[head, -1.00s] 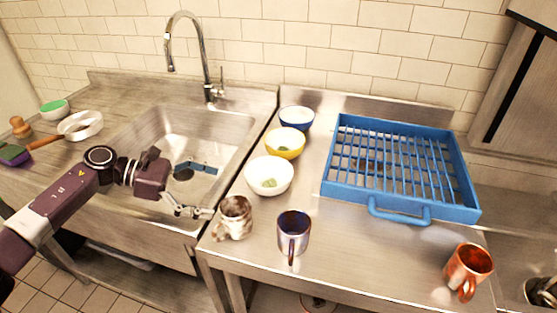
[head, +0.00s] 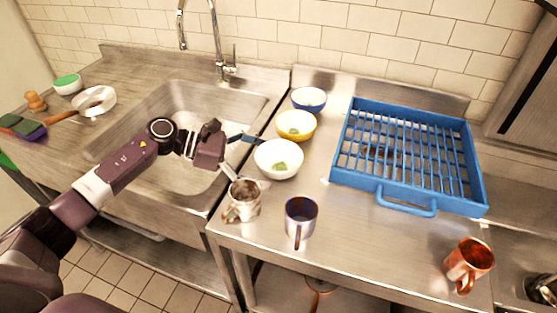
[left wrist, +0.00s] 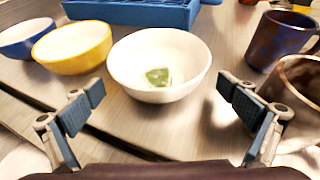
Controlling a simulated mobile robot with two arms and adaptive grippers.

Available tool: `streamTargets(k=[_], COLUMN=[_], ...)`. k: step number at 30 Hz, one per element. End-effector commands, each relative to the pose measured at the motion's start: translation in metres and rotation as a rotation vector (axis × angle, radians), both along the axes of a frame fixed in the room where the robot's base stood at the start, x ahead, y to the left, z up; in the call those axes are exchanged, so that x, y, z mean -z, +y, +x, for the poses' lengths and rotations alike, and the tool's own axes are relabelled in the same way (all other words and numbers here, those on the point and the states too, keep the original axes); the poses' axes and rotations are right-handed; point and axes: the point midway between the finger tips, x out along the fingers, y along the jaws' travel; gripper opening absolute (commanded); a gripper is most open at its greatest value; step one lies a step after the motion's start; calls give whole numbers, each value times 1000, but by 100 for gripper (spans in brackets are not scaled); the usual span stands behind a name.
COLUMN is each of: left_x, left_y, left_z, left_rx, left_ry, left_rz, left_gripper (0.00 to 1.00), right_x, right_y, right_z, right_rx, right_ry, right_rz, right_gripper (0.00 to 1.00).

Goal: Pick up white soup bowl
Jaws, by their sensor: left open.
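The white soup bowl (head: 279,160) stands upright on the steel counter, with something green in it. In the left wrist view the white bowl (left wrist: 158,68) is ahead of my left gripper, centred between its fingers. My left gripper (head: 238,155) is at the bowl's left side in the head view, near the sink edge. In the left wrist view my left gripper (left wrist: 160,112) is wide open and empty, its two fingers apart from the bowl. My right gripper does not show.
A yellow bowl (head: 296,125) and a blue bowl (head: 309,99) stand behind. A worn mug (head: 243,200) and a dark mug (head: 301,217) stand in front. A blue rack (head: 411,203) is right, with a copper mug (head: 468,262) near the edge. The sink (head: 190,180) is left.

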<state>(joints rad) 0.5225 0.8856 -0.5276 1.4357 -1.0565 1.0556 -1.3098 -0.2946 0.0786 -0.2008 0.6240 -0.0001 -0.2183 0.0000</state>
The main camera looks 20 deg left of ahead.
Motion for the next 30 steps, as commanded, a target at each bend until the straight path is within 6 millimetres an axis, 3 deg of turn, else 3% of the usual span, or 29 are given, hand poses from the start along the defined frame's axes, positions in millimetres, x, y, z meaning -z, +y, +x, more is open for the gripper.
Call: streamTargets(k=[4,15,30], left_x=[-4,5,3], left_y=[-24,-30,-30], left_z=[9,11,11], left_rx=[3,0,0], left_ry=[-2,0,-1], left_rz=[-1,1,-1], left_gripper=[100,100,49], right_x=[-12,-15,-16], right_y=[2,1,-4], right_z=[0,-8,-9], right_rx=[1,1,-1], right_ry=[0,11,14], right_rz=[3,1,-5], right_gripper=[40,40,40])
